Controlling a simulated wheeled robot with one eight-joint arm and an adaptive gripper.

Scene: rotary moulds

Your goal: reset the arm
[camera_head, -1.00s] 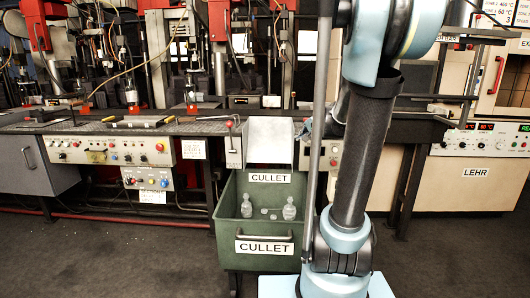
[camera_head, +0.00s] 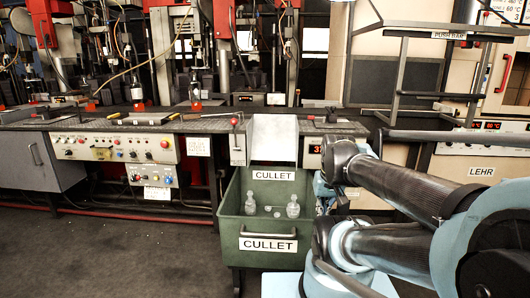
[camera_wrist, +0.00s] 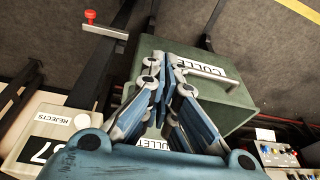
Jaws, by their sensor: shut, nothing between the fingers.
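My gripper (camera_wrist: 170,92) shows in the wrist view with its blue and grey fingers drawn together and nothing between them. Behind it in that view is the green cullet bin (camera_wrist: 232,100), apart from the fingers as far as I can tell. In the head view my arm (camera_head: 400,200) is folded low at the right, with its links lying across the picture. The gripper itself cannot be made out there.
The cullet bin (camera_head: 228,222) holds glass bottles under a chute (camera_head: 274,138). The machine bench (camera_head: 110,128) runs behind, with the lehr (camera_head: 468,170) at right. Floor at left is clear.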

